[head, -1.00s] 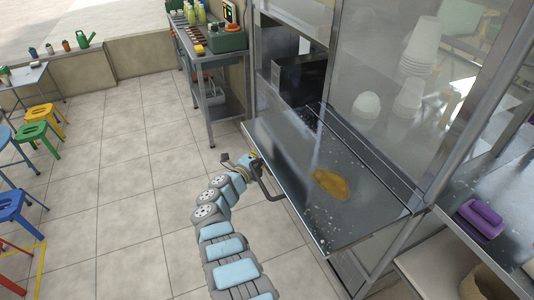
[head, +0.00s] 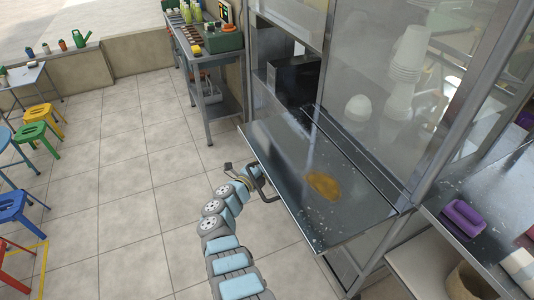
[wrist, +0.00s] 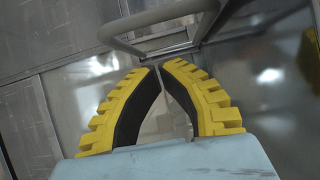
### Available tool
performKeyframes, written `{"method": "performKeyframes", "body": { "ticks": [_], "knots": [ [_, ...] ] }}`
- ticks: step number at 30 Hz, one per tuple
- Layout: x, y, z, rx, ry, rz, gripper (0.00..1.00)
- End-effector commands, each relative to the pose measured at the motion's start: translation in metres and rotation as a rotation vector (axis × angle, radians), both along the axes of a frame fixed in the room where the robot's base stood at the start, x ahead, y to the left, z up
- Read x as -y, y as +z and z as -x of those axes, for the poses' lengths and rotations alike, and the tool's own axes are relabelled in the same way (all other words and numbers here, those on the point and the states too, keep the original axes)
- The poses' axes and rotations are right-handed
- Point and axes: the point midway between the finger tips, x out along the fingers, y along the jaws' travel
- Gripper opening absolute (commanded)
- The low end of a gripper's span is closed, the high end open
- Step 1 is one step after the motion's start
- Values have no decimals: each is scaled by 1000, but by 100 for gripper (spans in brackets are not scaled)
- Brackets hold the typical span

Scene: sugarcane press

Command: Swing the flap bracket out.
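The grey metal flap (head: 287,180) sticks out from the front of the press cabinet, with an orange-brown puddle (head: 324,185) on it. A dark looped bracket (head: 264,186) hangs at its left edge; in the wrist view a grey looped bar (wrist: 122,42), which looks like this bracket, crosses the top. My gripper (head: 240,174) is beside the bracket at the flap's left edge. In the wrist view its yellow fingers with black pads (wrist: 161,68) come together at the tips, just short of the bar. I see nothing held; contact with the bar is unclear.
Glass panels (head: 390,110) rise behind the flap. A side table (head: 207,62) with bottles stands at the back. A purple object (head: 464,216) lies on the right counter. Coloured stools (head: 38,133) stand far left.

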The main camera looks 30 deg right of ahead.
Motion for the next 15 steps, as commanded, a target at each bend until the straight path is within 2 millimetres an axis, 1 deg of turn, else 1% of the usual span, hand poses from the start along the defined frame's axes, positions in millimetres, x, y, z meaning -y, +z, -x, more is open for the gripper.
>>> {"method": "performKeyframes", "body": {
  "ticks": [1, 2, 3, 11, 15],
  "knots": [
    [0, 3, 3, -1, -1, 0, 0],
    [-3, 1, 2, -1, 2, 0, 0],
    [-11, 0, -1, 0, 4, -1, 0],
    [-49, 1, -9, -1, 4, 3, 0],
    [-72, 1, -15, 1, 6, 0, 0]
  ]
}}
